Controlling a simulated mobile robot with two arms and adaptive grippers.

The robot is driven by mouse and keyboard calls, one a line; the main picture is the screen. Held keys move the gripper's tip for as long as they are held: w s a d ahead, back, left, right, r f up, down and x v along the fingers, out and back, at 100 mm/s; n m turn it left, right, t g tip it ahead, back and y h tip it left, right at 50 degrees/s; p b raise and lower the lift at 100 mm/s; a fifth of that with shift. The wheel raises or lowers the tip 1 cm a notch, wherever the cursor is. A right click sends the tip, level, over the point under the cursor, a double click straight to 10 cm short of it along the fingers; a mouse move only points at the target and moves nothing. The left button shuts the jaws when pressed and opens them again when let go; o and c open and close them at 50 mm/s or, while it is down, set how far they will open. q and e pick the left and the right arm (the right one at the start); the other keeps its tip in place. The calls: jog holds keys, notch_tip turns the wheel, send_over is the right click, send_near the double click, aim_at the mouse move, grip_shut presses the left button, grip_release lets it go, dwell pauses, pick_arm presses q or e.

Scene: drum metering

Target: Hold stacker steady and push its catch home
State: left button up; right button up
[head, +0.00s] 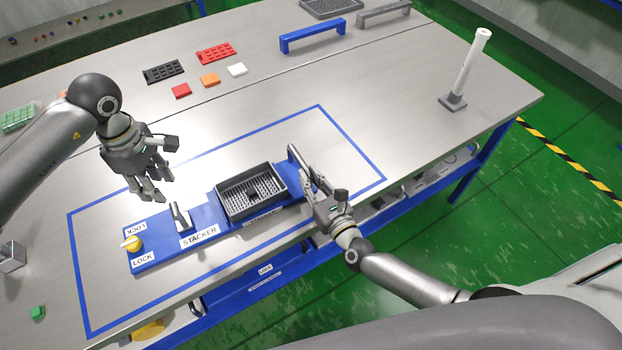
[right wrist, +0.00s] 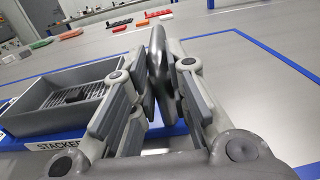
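The stacker is a blue base (head: 205,238) inside a blue outline on the table. It carries a grey tray with a ribbed floor (head: 232,208), a small metal lever (head: 183,217), and a yellow knob (head: 132,243) between two LOCK labels at its left end. I cannot tell which part is the catch. An upright dark grey handle (right wrist: 157,62) stands at its right end. My right gripper (right wrist: 165,70) has its fingers on both sides of this handle and appears shut on it. My left gripper (head: 155,198) is open and empty, above the table, up and left of the lever.
Red, orange and white pieces (head: 210,80) and black and red trays lie behind the outline. A white post (head: 472,68) stands at the back right. A small green block (head: 38,313) lies at the front left. Table between left gripper and stacker is clear.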

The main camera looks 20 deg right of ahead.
aim_at(174, 208)
pick_arm(q)
jog(key=shift+o, duration=0.4)
dwell(0.4)
jog(key=m, duration=0.6)
jog(key=f+m, duration=0.1)
jog(key=m, duration=0.1)
jog(key=shift+m, duration=0.4)
notch_tip(174, 208, down, 12)
jog(key=shift+r, duration=0.1)
jog(key=shift+c, duration=0.5)
grip_shut()
